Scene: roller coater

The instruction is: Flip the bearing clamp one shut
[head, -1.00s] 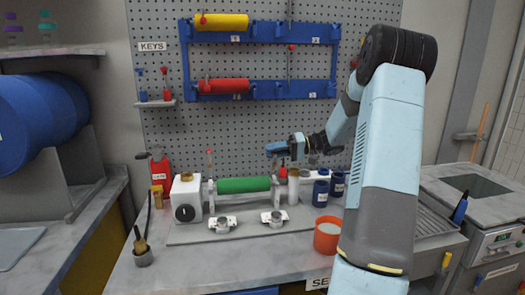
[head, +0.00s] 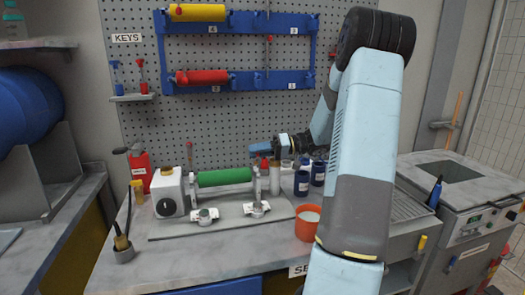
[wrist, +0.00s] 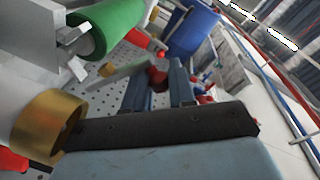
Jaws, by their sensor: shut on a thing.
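The roller coater carries a green roller (head: 224,177) between two bearing stands; the roller also shows in the wrist view (wrist: 108,25). A lever with a red knob (head: 189,144) stands upright at its left end. Another red knob (head: 265,162) shows at the right end, just under my gripper (head: 256,148). In the wrist view, my gripper (wrist: 158,88) has its two blue fingers around a dark red knob (wrist: 157,77) and is shut on it. The frames do not show which clamp is number one. The right clamp is partly hidden by my gripper.
Two white-and-metal blocks (head: 257,209) lie on the plate in front of the roller. An orange cup (head: 307,222) and dark blue jars (head: 301,183) stand to the right. A pegboard rack with red and yellow rollers (head: 202,77) is behind.

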